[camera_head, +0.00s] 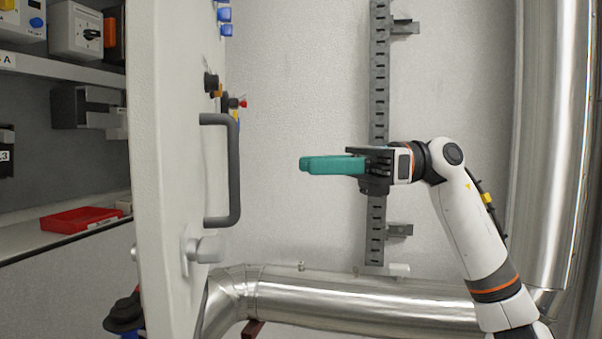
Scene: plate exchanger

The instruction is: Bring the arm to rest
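My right arm comes in from the lower right. Its gripper (304,164) has teal fingers that point left and lie level in front of the pale wall. The fingers overlap from this side, so the gap between them is hidden. I see no object at the fingertips. The fingertips are apart from the dark grey handle (234,170) on the white door (170,120) to their left. My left gripper is not in view.
A vertical slotted rail (379,80) stands behind the gripper. Shiny pipes run along the bottom (360,302) and up the right side (552,130). At left, a shelf (60,70) holds devices above a red tray (80,220). Wall space between door and gripper is clear.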

